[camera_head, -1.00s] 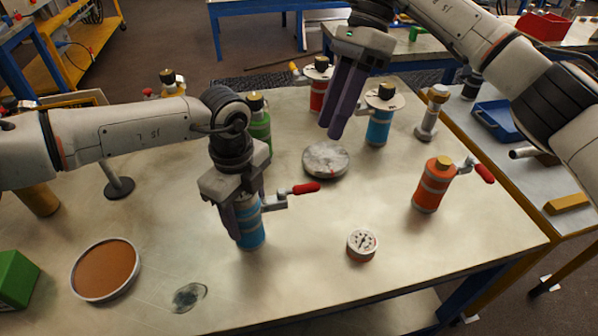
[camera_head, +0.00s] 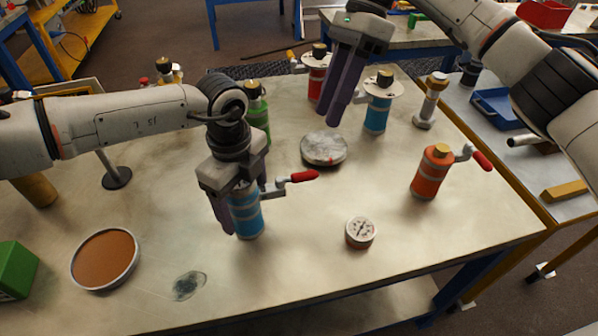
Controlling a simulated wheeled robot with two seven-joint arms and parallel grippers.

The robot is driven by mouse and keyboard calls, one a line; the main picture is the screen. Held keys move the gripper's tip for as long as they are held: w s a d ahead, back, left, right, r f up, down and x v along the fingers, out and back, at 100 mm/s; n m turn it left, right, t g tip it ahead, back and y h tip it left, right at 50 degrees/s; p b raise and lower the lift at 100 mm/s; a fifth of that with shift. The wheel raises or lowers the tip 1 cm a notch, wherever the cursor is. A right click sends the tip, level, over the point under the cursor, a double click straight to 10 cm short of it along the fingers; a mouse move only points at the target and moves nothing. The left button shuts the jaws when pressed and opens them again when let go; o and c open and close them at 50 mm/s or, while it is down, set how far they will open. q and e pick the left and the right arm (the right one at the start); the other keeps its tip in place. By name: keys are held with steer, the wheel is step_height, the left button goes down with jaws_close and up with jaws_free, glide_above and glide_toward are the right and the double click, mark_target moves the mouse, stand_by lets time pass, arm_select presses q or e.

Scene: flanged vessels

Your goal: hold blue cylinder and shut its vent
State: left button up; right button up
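The blue cylinder (camera_head: 250,221) with a red-handled vent lever (camera_head: 303,176) stands upright on the table, left of centre. My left gripper (camera_head: 241,212) comes down over it from above. One finger lies along the cylinder's left side; the other is mostly hidden, so its grip is unclear. The lever sticks out to the right of this gripper. My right gripper (camera_head: 326,119) hangs above the back of the table, pointing down, its two fingers slightly apart and nothing between them. A second blue cylinder (camera_head: 376,118) with a pale flange stands behind it to the right.
An orange cylinder (camera_head: 430,176) with a red lever stands at right. A round grey disc (camera_head: 324,149), a gauge (camera_head: 360,231), a green cylinder (camera_head: 257,115) and a red cylinder (camera_head: 316,84) are around. A brown round dish (camera_head: 104,259) lies front left.

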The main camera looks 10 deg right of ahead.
arm_select(q)
step_height(320, 180, up, 12)
steer(key=shift+f, duration=0.15)
stand_by(0.5)
